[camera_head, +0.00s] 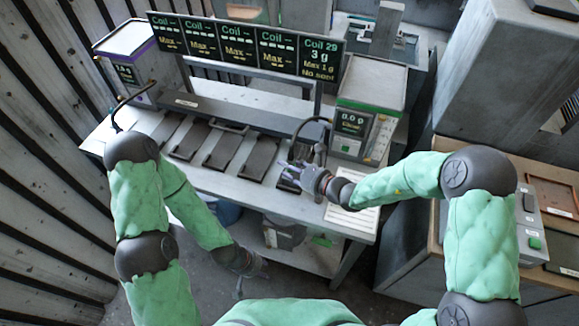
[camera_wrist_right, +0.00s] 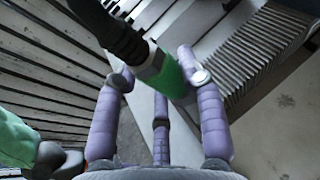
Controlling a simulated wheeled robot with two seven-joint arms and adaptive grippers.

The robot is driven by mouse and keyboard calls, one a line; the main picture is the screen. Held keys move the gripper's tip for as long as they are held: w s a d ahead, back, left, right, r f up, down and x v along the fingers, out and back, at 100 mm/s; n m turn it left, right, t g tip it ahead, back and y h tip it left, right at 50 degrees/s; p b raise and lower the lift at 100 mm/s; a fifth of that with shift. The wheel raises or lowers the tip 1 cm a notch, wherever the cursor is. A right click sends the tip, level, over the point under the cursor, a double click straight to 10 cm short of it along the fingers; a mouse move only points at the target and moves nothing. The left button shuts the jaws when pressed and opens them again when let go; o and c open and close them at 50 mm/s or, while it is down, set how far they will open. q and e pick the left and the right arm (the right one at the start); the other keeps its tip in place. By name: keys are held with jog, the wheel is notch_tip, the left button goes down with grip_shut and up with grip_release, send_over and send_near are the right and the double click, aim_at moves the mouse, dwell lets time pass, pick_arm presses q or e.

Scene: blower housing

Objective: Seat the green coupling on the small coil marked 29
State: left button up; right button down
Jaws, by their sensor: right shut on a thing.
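The green coupling (camera_wrist_right: 168,78) sits on the end of a black hose (camera_wrist_right: 112,32). In the right wrist view it lies between the purple fingers of my right gripper (camera_wrist_right: 160,80), which is shut on it. In the head view my right gripper (camera_head: 287,168) is over the right end of the row of dark slabs, and the coupling is hard to make out there. A finned metal block (camera_wrist_right: 235,62) lies beside the coupling in the wrist view. I cannot read a 29 on any part. My left gripper (camera_head: 250,273) hangs low beside the bench, its fingers too small to judge.
The display (camera_head: 322,57) reads Coil 29, 3 g, Max 1 g, No seat. Several dark slabs (camera_head: 222,152) lie on the bench (camera_head: 320,212). A green-edged instrument (camera_head: 362,125) reading 0.0 g stands right; a purple-edged one (camera_head: 127,60) stands left.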

jog(key=shift+f+b, duration=0.6)
jog(key=shift+f, duration=0.1)
jog(key=c, duration=0.7)
grip_release()
jog(key=v, duration=1.2)
